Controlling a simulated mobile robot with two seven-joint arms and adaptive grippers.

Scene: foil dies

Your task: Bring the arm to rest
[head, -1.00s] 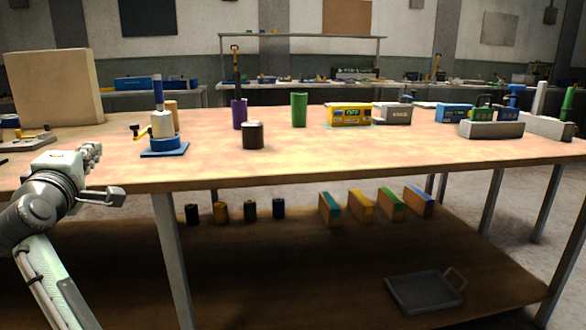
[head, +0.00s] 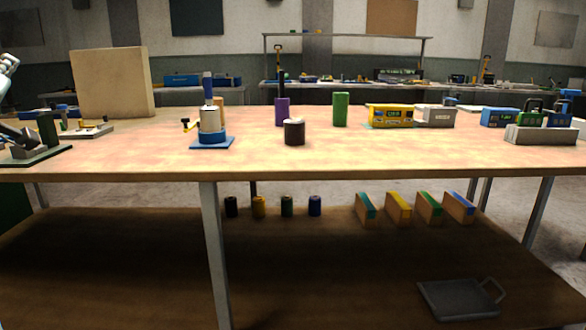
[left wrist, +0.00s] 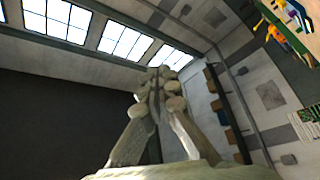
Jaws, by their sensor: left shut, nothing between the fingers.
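My left gripper (head: 6,68) shows only in part at the left edge of the head view, raised about level with the upright board and clear of the table. In the left wrist view my left gripper (left wrist: 157,88) has its fingers together, with nothing between them. That view points up toward windows and the ceiling. Most of my left arm is outside the head view. My right gripper is in neither view.
The wooden table (head: 330,160) carries a blue-based stand (head: 212,130), a purple cylinder (head: 282,112), a dark can (head: 294,132), a green block (head: 340,108) and a yellow box (head: 391,115). A beige board (head: 112,83) stands at the back left. The front middle of the tabletop is clear.

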